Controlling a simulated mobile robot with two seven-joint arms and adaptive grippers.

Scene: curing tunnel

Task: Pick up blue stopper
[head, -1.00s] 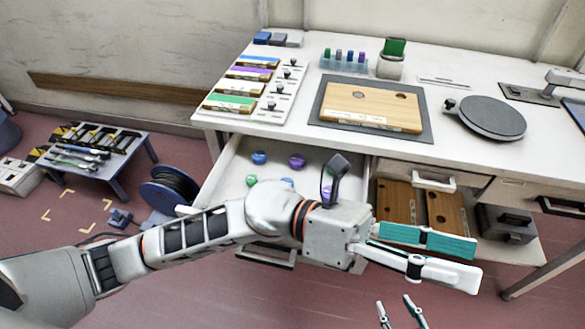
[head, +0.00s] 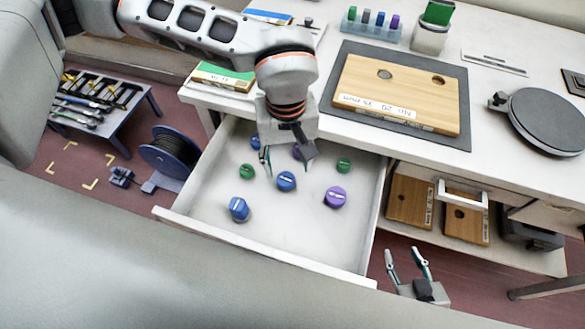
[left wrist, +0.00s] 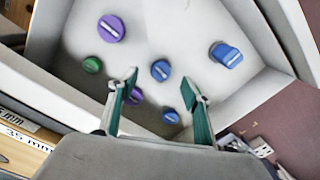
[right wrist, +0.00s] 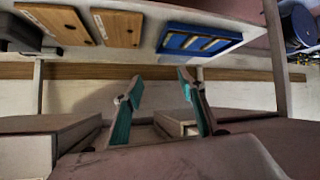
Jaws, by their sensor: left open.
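Three blue stoppers lie in the open drawer: one near the front left (head: 238,208), one in the middle (head: 286,181) and one at the back left (head: 255,142). My left gripper (head: 287,168) is open, pointing down into the drawer, its fingers by the middle blue stopper. In the left wrist view, that middle stopper (left wrist: 160,70) lies just beyond the gap between the open fingertips (left wrist: 160,82). Another blue stopper (left wrist: 226,55) is to its right and a third (left wrist: 171,116) is nearer the palm. My right gripper (head: 406,260) is open and empty, low in front of the bench.
Purple stoppers (head: 335,197) and green stoppers (head: 344,165) share the drawer (head: 320,250). Its walls bound the space around my left gripper. The bench top above holds a wooden board (head: 395,95) and a round grey plate (head: 548,118).

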